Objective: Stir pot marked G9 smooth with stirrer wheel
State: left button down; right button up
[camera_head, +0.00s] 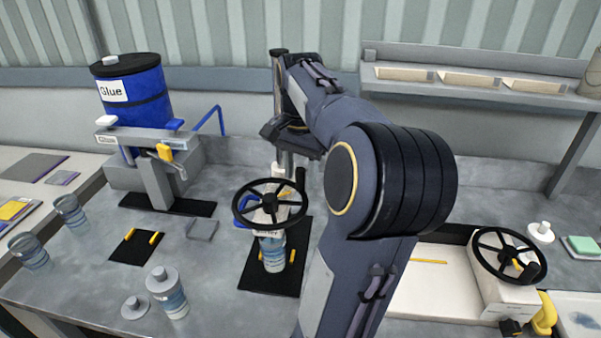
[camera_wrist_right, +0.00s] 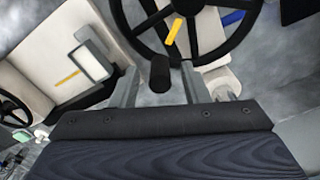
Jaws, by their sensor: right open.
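The black stirrer wheel (camera_head: 270,203) lies flat on top of the stirrer stand at mid-table. A pot (camera_head: 272,254) with a bluish label stands upright beneath it on a black mat; I cannot read its mark. My right gripper (camera_head: 291,168) comes down over the back right of the wheel, partly hidden by my arm. In the right wrist view, the gripper (camera_wrist_right: 160,88) is open, with the wheel's black knob (camera_wrist_right: 160,72) between its fingers. I cannot tell whether either finger touches it. The wheel (camera_wrist_right: 222,52) fills the top. My left gripper is not in view.
A blue glue drum (camera_head: 134,105) on a grey stand is at the back left. Other pots (camera_head: 168,291) stand at the left and front. A second machine with a black wheel (camera_head: 508,256) is at the right. A shelf (camera_head: 470,92) hangs at the back right.

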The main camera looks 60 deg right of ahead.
jog(key=shift+f, duration=0.2)
jog(key=shift+c, duration=0.3)
grip_shut()
